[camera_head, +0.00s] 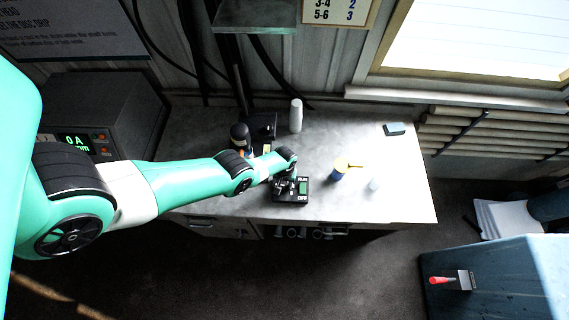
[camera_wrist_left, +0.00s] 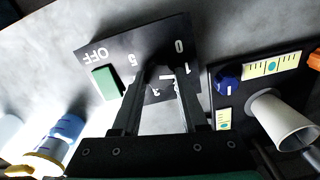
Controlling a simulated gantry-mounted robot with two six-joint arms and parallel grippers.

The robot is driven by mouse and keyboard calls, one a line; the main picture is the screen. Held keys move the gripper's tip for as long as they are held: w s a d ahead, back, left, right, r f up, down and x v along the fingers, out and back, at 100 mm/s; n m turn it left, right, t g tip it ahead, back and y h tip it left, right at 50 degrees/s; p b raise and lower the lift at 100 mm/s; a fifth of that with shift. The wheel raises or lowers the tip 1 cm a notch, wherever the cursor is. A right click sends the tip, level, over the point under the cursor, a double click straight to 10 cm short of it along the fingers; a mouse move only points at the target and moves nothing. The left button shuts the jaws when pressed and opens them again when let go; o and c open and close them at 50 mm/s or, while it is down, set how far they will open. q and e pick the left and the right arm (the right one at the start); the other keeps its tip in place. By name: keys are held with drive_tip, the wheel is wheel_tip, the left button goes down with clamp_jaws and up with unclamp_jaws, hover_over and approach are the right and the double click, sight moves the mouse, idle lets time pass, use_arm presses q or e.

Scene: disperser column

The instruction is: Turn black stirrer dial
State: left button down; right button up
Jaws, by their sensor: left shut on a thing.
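The black stirrer control box (camera_head: 291,196) sits on the grey table near its front edge, with a green button, "OFF" and a second label. In the left wrist view the box (camera_wrist_left: 105,52) shows a number scale and a green switch (camera_wrist_left: 105,83). My left gripper (camera_wrist_left: 162,73) is over the number scale, its two dark fingers shut on the black dial. The dial is mostly hidden between the fingertips, so its exact setting cannot be read.
A blue cup (camera_head: 336,173) with a yellow item stands right of the box. A second black panel with a blue knob (camera_wrist_left: 228,78) and white cylinder (camera_wrist_left: 284,119) is beside it. A white bottle (camera_head: 296,116) stands behind. The table's right part is mostly clear.

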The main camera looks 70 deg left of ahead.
use_arm(q)
drive_tip(key=shift+m, duration=0.4)
drive_tip(key=shift+c, duration=2.2)
unclamp_jaws()
